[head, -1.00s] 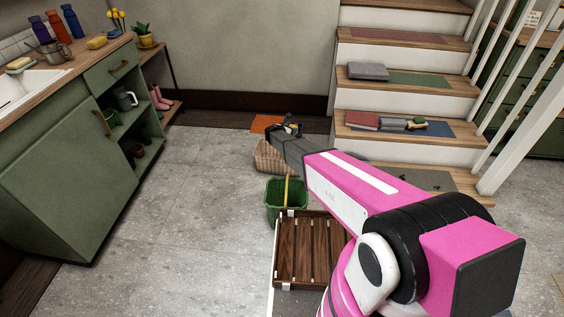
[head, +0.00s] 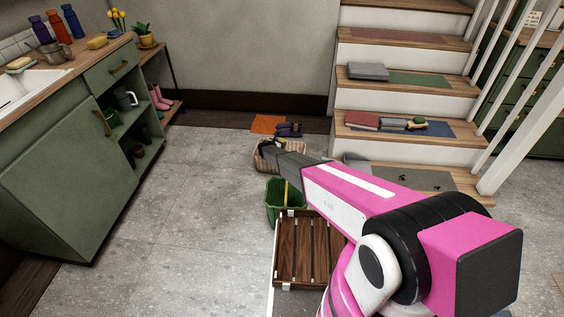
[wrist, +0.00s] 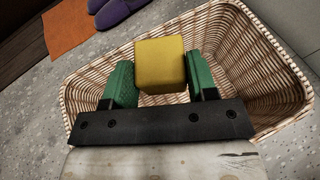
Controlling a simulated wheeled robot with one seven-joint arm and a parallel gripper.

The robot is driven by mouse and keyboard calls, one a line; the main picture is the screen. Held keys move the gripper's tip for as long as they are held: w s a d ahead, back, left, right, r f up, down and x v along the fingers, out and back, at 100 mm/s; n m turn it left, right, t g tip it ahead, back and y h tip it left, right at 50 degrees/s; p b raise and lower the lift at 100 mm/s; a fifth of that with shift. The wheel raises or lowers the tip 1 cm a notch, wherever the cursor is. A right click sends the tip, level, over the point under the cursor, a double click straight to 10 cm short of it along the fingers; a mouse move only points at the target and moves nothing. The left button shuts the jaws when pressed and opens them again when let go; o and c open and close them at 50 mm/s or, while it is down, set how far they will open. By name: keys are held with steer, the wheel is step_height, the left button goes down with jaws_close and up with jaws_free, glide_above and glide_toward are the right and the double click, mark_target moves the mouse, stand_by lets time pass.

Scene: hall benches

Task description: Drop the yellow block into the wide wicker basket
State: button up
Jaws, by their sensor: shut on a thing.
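The yellow block (wrist: 160,64) is between the green-padded fingers of my gripper (wrist: 161,80) in the wrist view. My gripper is shut on it. The wide wicker basket (wrist: 262,78) lies under and around the block in that view, and its woven walls show on both sides. In the head view the basket (head: 258,160) stands on the floor, partly hidden by the end of my arm. The block cannot be made out in the head view. How deep the block is relative to the rim is hard to tell.
A green bucket (head: 279,207) and a slatted wooden crate (head: 297,262) stand nearer than the basket. An orange mat (head: 267,124) and purple slippers (head: 290,130) lie behind it. Stairs (head: 400,152) rise at the right; open tiled floor lies left.

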steer(key=shift+f, duration=1.15)
steer(key=o, duration=1)
steer(key=v, duration=1)
steer(key=shift+s+a+r, duration=0.15)
steer(key=shift+s+r, duration=0.05)
steer(key=shift+s, duration=0.1)
